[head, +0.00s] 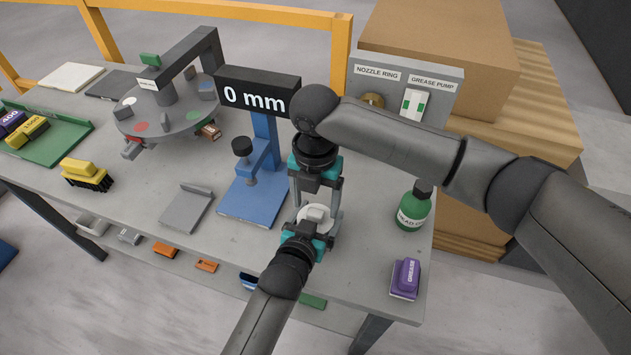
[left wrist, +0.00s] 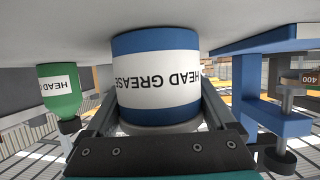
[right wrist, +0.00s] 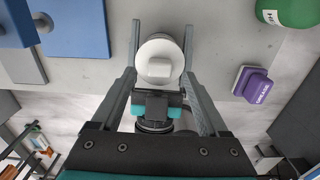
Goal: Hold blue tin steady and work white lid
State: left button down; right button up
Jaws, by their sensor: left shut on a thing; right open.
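The blue tin (left wrist: 157,42) has a white "HEAD GREASE" label, which appears upside down in the left wrist view. My left gripper (left wrist: 158,90) is shut on the tin, one finger on each side. The white lid (right wrist: 160,62) is round with a raised square knob and sits on top of the tin. My right gripper (right wrist: 162,40) is open and points down from above, with its fingers on either side of the lid and apparently not gripping it. In the head view the lid (head: 316,213) shows between both grippers, and the tin's body is mostly hidden.
A blue gauge stand (head: 262,160) with a "0 mm" display stands left of the tin. A green bottle (head: 413,208) and a purple grease block (head: 405,277) are to the right. A grey plate (head: 185,210) lies farther left. The table's front edge is close by.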

aim_at(315, 217)
jog(key=shift+f, duration=1.45)
grip_shut()
